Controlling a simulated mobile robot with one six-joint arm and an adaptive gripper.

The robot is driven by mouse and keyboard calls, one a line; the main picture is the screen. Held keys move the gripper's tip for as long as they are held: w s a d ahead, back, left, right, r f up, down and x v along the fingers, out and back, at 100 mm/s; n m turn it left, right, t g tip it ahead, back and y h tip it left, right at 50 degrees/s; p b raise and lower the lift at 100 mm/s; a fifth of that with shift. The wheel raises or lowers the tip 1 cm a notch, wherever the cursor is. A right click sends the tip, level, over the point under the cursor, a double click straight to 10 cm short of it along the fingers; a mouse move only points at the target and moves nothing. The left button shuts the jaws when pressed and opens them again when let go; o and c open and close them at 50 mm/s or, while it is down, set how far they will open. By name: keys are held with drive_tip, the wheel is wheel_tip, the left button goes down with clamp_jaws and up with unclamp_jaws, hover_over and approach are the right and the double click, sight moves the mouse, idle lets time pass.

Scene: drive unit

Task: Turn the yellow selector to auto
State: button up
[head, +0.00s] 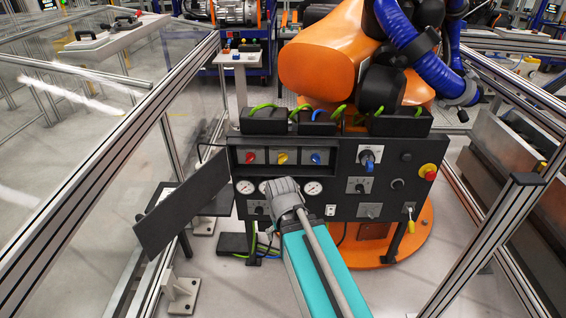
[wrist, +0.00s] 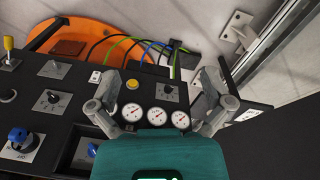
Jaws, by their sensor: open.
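The yellow selector (head: 282,158) sits between a red selector (head: 250,158) and a blue selector (head: 316,158) in a recessed box on the upper left of the black control panel (head: 335,207). Its small label is too small to read. My gripper (head: 285,190) is in front of the panel, just below the yellow selector in the head view and apart from it. In the wrist view my gripper (wrist: 162,90) has its two fingers wide apart and empty, with gauges (wrist: 157,117) showing between them. The yellow selector is hidden there behind the gripper body.
A dark flap (head: 183,205) hangs open at the panel's left. Cables run above the panel. Metal-framed fencing (head: 130,105) stands on the left.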

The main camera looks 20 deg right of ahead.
drive_tip(key=w+d+f+m+t+h+b, duration=0.1)
drive_tip(key=w+d+f+t+h+b, duration=0.2)
drive_tip(key=w+d+f+h+b, duration=0.25)
drive_tip(key=n+t+b, duration=0.7)
drive_tip(key=t+b, duration=0.7)
drive_tip(key=b, duration=0.2)
approach(283, 162)
drive_tip(key=s, duration=0.3)
drive_tip(key=shift+w+a+r, duration=0.1)
drive_tip(key=shift+a+r, duration=0.1)
drive_tip(key=shift+a, duration=0.2)
drive_tip(key=shift+w, duration=0.15)
drive_tip(key=x, duration=1.3)
drive_tip(key=shift+w+f, duration=0.2)
drive_tip(key=shift+w, duration=0.05)
drive_tip(key=c, duration=1.1)
